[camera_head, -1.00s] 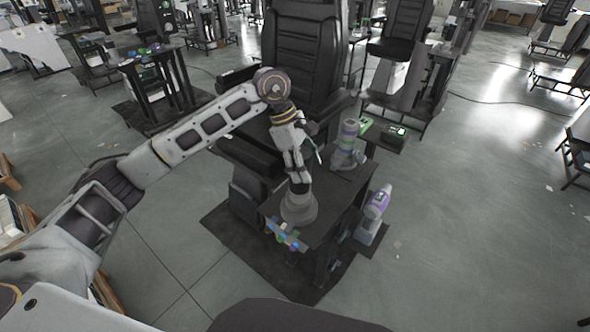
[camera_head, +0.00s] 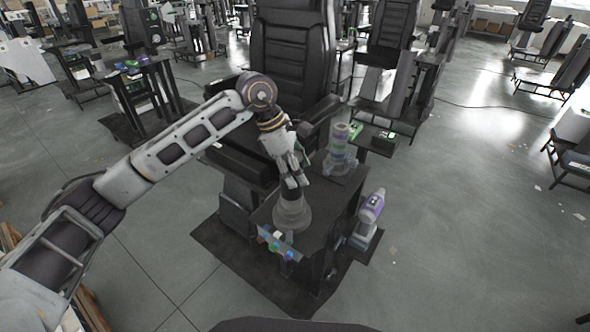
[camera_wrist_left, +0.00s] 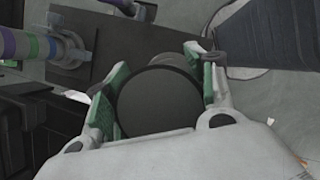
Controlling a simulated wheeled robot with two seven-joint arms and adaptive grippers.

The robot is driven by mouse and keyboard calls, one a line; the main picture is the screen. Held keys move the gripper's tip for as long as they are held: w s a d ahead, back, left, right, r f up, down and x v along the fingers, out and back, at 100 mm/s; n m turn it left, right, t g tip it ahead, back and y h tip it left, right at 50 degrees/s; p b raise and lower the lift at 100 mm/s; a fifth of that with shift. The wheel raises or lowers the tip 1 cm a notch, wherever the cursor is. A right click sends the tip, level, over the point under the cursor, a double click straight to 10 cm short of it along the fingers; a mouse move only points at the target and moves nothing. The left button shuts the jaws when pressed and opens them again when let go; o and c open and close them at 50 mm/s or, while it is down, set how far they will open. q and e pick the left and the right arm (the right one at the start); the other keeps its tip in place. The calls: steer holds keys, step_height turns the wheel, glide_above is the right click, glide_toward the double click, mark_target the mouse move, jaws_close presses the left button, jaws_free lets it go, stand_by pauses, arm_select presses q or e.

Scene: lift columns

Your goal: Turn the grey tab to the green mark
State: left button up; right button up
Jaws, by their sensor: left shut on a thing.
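A grey round base with a narrowing top (camera_head: 292,214) stands on the dark table, and my left gripper (camera_head: 291,181) reaches down onto its upper end from above. In the left wrist view the green-padded fingers (camera_wrist_left: 160,85) stand on both sides of a dark round piece (camera_wrist_left: 158,104). The gripper is shut on this piece, which I take to be the grey tab's part. The tab's outline and its pointing direction are hidden. I cannot make out a green mark beside it. My right gripper is not in view.
A column with green and purple bands (camera_head: 339,141) stands behind on the table (camera_head: 322,207). A small panel with coloured knobs (camera_head: 279,245) is at the table's front. A purple and grey device (camera_head: 369,212) stands to the right. A black chair (camera_head: 291,60) is behind.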

arm_select(q)
steer(key=o, duration=1.5)
steer(key=shift+c, duration=0.2)
steer(key=v, duration=1.2)
